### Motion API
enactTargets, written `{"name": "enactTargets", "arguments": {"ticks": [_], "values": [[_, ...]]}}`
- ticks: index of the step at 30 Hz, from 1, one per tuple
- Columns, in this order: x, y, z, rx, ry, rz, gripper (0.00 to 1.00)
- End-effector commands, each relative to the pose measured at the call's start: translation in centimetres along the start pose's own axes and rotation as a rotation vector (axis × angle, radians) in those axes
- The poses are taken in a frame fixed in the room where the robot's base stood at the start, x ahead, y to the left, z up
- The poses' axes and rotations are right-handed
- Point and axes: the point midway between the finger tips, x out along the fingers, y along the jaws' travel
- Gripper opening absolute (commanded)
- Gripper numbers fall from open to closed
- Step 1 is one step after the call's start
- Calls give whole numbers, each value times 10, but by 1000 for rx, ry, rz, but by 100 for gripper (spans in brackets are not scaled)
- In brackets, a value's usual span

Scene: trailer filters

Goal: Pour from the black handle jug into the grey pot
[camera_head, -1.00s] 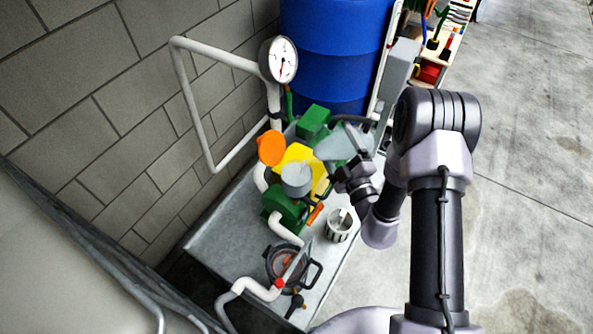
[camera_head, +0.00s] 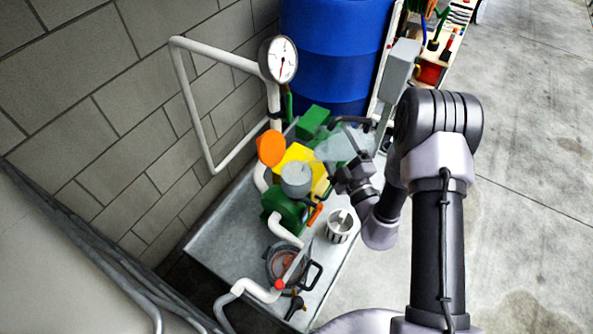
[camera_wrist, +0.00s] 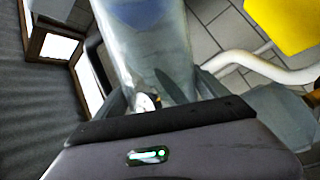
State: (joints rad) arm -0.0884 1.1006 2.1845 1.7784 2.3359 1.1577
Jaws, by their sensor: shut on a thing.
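A pale, see-through jug (camera_head: 334,147) is held in my gripper (camera_head: 347,172) above the back part of the metal platform, tilted. A dark handle shows at its upper side. In the wrist view the jug (camera_wrist: 150,50) fills the upper middle, with a bluish patch near the top. My gripper (camera_wrist: 165,105) is shut on it; the exact contact is hard to make out. A grey pot (camera_head: 270,263) with a dark handle stands near the platform's front, below and well apart from the jug. Its inside looks brownish.
White pipes, green pump parts (camera_head: 284,208), a yellow block (camera_head: 294,155) and a grey cylinder (camera_head: 296,180) crowd the metal platform (camera_head: 222,228). A blue barrel (camera_head: 333,50) and a pressure gauge (camera_head: 279,60) are behind.

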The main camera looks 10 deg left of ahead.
Motion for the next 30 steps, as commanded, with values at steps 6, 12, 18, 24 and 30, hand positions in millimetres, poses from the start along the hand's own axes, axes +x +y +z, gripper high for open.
{"name": "enactTargets", "arguments": {"ticks": [6,12,18,24,30], "values": [[5,27,-15,233,-47,-14,11],[3,16,-6,290,-57,-14,11],[2,9,6,462,-93,-22,11],[-3,-25,37,610,-122,-29,11],[-6,-46,58,732,-146,-34,11]]}}
